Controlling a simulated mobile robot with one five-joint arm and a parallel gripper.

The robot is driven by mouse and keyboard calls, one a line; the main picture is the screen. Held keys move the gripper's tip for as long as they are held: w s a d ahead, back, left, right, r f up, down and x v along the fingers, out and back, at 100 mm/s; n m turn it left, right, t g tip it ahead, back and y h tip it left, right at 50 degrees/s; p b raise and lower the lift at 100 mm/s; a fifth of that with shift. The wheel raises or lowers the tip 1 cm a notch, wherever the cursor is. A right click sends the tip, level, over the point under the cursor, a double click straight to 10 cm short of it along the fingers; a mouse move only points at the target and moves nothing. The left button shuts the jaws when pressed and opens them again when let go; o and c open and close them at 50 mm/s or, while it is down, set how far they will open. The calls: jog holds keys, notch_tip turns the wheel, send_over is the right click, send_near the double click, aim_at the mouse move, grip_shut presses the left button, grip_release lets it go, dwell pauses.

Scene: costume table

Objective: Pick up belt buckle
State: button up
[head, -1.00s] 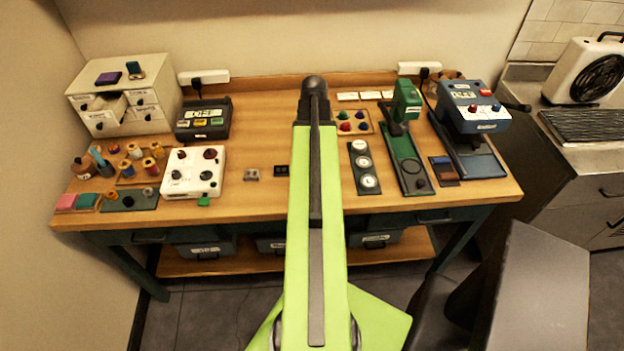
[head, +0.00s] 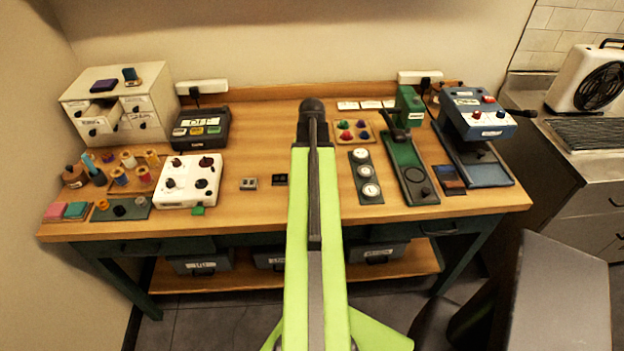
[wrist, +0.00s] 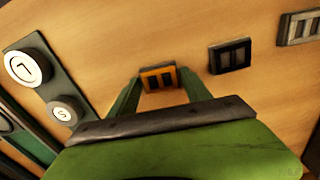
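Three buckles lie in a row on the wooden table. In the wrist view, a gold-orange buckle (wrist: 158,77) lies near the fingertips of my gripper (wrist: 160,80). Its two green fingers are apart, one on each side of this buckle; I cannot tell how high they are above the table. A black buckle (wrist: 231,55) and a grey buckle (wrist: 299,27) lie farther right there. In the head view, the black buckle (head: 280,180) and the grey buckle (head: 249,184) lie left of my arm. The gold-orange buckle and my fingers are hidden there behind my arm.
A dark strip with round white discs (head: 381,190) lies right of my arm, near a green lever press (head: 411,166). A white box with knobs (head: 172,200) stands left of the buckles. The tabletop (head: 258,130) behind the buckles is bare.

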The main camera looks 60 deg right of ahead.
jog(key=c, duration=0.9)
jog(key=shift+c, duration=0.2)
jog(key=r+p, duration=0.5)
jog(key=shift+s+r, duration=0.15)
jog(key=shift+s, duration=0.25)
jog(key=s+d+r+p, duration=0.1)
jog(key=s+r+p, duration=0.4)
jog(key=s, duration=0.5)
jog(key=shift+s+r+p, duration=0.3)
jog(key=shift+s+p, duration=0.1)
jog(key=shift+p, duration=0.05)
